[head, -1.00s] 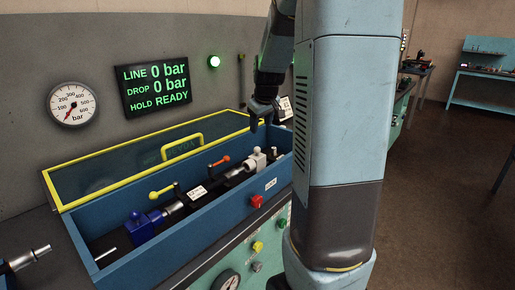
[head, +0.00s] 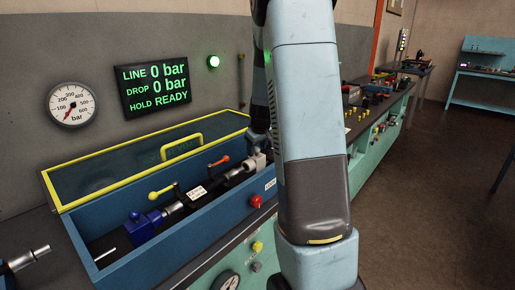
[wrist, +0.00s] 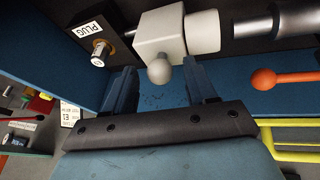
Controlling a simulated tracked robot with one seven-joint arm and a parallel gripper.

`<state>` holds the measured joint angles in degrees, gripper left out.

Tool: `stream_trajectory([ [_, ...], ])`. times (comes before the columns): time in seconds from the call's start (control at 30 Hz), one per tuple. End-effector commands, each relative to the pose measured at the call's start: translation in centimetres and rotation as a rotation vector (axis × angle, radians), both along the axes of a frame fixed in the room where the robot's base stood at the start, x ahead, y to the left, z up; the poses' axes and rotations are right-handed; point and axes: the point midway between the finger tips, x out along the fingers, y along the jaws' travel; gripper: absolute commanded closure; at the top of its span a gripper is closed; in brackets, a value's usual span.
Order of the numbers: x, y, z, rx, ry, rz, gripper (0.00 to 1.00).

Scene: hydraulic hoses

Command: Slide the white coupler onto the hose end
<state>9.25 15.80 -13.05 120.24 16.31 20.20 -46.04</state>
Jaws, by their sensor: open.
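The white coupler (head: 256,160), a block with a round knob, sits at the right end of the blue trough. It also shows at the top of the wrist view (wrist: 163,38), with its pale round sleeve facing right. In the head view my arm partly hides the gripper and the trough's right end.
The blue trough (head: 178,242) has a yellow-framed clear lid (head: 120,175) behind it. Inside are a blue fitting (head: 142,225), a yellow lever (head: 160,192) and an orange lever (head: 219,161). In the wrist view a part labelled PLUG (wrist: 98,52) lies left of the coupler.

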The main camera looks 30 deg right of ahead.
Motion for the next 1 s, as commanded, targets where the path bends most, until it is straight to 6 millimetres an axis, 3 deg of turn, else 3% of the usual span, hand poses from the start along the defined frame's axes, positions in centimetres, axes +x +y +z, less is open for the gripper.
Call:
stream_trajectory([
  [0.3, 0.12, 0.01, -0.2, 0.0, -0.001, 0.0, 0.44],
  [0.9, 0.12, 0.07, -0.17, 0.0, -0.001, 0.001, 1.0],
  [1.0, 0.12, 0.08, -0.18, 0.0, -0.001, 0.001, 1.0],
])
